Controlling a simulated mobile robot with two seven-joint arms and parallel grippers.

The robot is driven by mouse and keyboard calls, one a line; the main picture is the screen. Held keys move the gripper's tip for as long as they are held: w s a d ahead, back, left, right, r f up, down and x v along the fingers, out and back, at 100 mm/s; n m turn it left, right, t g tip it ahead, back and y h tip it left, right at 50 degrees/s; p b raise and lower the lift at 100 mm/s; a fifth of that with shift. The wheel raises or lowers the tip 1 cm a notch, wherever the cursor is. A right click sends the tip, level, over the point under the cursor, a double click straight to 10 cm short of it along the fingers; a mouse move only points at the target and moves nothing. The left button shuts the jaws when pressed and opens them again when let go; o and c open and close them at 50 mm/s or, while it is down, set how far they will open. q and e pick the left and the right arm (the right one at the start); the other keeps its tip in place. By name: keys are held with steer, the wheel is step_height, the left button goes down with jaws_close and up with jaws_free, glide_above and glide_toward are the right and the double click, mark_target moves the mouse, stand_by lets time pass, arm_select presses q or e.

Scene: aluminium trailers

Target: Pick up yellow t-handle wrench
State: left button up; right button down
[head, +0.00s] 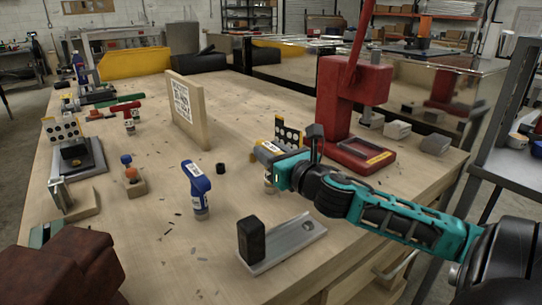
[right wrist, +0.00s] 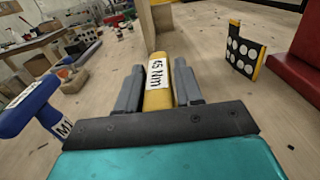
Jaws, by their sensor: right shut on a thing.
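The yellow t-handle wrench shows in the right wrist view (right wrist: 158,96) as a yellow bar with a white "45 Nm" label. It lies between the two grey fingers of my right gripper (right wrist: 158,88), which is shut on it. In the head view my right gripper (head: 268,152) is over the middle of the workbench, and the wrench is mostly hidden by it. A blue t-handle wrench (head: 196,180) stands upright to the left of it; it also shows at the left of the right wrist view (right wrist: 32,108).
A red press (head: 350,95) stands just right of my right gripper. A dotted black and yellow plate (head: 288,133) is behind it. A metal bracket with a black block (head: 252,240) lies in front. A wooden board with a printed code (head: 187,110) stands further back. The bench (head: 150,215) has free room front left.

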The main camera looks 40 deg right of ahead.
arm_select(q)
steer(key=shift+y, duration=0.4)
steer(key=r+p, duration=0.1)
steer(key=p, duration=0.1)
steer(key=s+a+r+p, duration=0.1)
steer(key=p, duration=0.1)
steer(key=a+r+p, duration=0.1)
steer(key=p, duration=0.2)
steer(key=shift+s+a+r, duration=0.15)
steer(key=shift+a+r, duration=0.05)
steer(key=shift+r, duration=0.2)
arm_select(e)
step_height(320, 180, up, 20)
steer(key=shift+f, duration=0.1)
